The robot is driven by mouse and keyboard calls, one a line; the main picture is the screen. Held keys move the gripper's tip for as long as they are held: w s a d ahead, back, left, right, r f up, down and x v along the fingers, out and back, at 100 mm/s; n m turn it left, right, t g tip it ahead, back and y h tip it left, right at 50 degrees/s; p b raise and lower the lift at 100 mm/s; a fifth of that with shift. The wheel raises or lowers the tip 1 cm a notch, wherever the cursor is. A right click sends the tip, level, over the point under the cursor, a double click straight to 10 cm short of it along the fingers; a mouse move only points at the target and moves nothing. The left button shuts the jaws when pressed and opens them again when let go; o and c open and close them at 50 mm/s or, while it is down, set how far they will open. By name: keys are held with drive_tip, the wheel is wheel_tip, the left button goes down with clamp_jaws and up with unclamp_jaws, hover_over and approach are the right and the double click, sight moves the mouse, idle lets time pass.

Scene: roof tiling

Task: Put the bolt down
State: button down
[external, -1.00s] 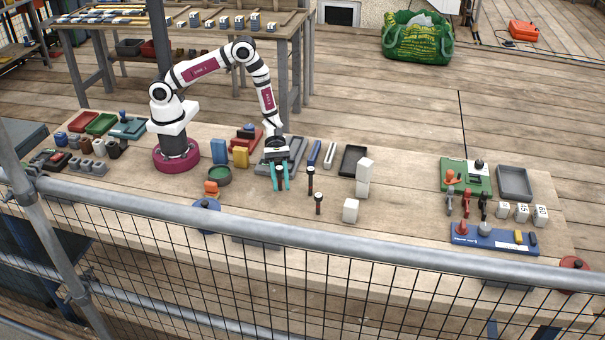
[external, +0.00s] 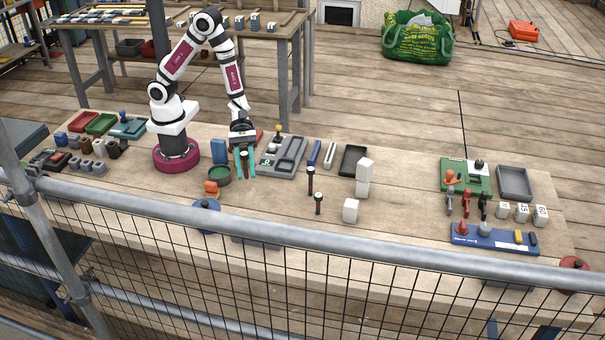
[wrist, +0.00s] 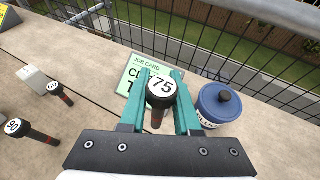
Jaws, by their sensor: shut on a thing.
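My gripper (external: 245,169) has teal fingers and is above the bench, left of the grey tray. In the wrist view my gripper (wrist: 161,92) is shut on the bolt (wrist: 162,88), which has a round white head marked 75 with a dark rim. The bolt hangs between the fingers, its lower end partly hidden by its head. Two other bolts stand upright on the bench, one marked 90 (wrist: 14,127) and one marked 60 (wrist: 54,88). They also show in the external view as a rear bolt (external: 310,181) and a front bolt (external: 318,203).
A green round dish (external: 219,175) and an orange item (external: 211,188) are near my gripper. A blue lidded pot (wrist: 218,104) and a green job card (wrist: 140,72) lie below it. A grey tray (external: 268,168) and stacked white blocks (external: 363,178) stand to the right.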

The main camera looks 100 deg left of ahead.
drive_tip(key=w+d, duration=0.3)
drive_tip(key=d, duration=0.2)
drive_tip(key=shift+n+t, duration=0.3)
drive_tip(key=w+a+f, duration=0.4)
drive_tip(key=w, duration=0.1)
drive_tip(key=w+a+f, duration=0.2)
drive_tip(key=w, duration=0.1)
drive_tip(key=shift+a+f, duration=0.2)
drive_tip(key=shift+f, duration=0.05)
drive_tip(key=f, duration=0.4)
drive_tip(key=shift+w+a, duration=0.1)
drive_tip(key=shift+w, duration=0.1)
drive_tip(key=shift+f, duration=0.2)
drive_tip(key=c, duration=0.6)
unclamp_jaws()
